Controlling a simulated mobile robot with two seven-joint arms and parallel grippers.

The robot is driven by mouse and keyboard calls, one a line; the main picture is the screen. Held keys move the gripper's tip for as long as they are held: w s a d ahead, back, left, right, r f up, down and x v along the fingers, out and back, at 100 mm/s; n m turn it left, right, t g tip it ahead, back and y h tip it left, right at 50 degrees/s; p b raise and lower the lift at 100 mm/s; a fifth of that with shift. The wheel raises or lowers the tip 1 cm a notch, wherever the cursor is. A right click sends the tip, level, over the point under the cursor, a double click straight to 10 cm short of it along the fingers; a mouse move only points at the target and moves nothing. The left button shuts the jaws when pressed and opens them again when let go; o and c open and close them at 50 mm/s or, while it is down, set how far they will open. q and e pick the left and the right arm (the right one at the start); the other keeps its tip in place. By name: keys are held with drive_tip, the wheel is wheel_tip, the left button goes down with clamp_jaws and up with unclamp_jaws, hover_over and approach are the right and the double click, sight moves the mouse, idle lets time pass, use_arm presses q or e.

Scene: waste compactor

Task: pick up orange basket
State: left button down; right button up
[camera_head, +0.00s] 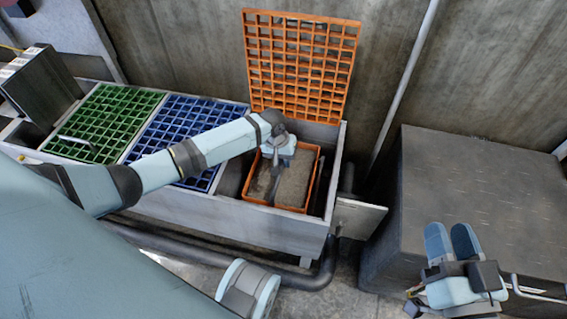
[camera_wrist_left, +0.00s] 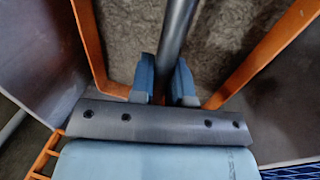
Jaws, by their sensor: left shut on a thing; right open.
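The orange basket (camera_head: 313,180) sits in the right compartment of the grey bin unit, filled with grey-brown material. Its orange rim also shows in the left wrist view (camera_wrist_left: 267,52). A dark grey handle bar (camera_wrist_left: 177,30) runs across the basket. My left gripper (camera_head: 277,160) is over the basket, shut on this bar, with one blue finger on each side of it in the left wrist view (camera_wrist_left: 168,80). The arm hides part of the basket's back edge. My right gripper (camera_head: 452,240) is open and empty at the lower right, away from the basket.
An orange grate lid (camera_head: 302,65) stands open behind the basket. Green (camera_head: 105,122) and blue (camera_head: 178,130) grate lids lie closed to the left. A small open flap (camera_head: 358,217) and a large dark box (camera_head: 475,180) are to the right.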

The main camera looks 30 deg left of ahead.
use_arm(q)
wheel_tip(320, 180, up, 8)
drive_tip(key=p, duration=0.3)
drive_tip(key=shift+w, duration=0.1)
use_arm(e)
wheel_tip(320, 180, up, 5)
drive_tip(key=t, duration=0.2)
use_arm(q)
wheel_tip(320, 180, up, 17)
drive_tip(key=p, duration=1.3)
drive_tip(key=shift+f, duration=0.2)
use_arm(e)
drive_tip(key=s+d+f+g+h, duration=0.3)
drive_tip(key=d+f+g+h, duration=0.2)
drive_tip(key=f, duration=0.6)
drive_tip(key=shift+d+f+m+g+h, duration=0.3)
drive_tip(key=shift+d+f+m+g, duration=0.1)
drive_tip(key=shift+d+g, duration=0.5)
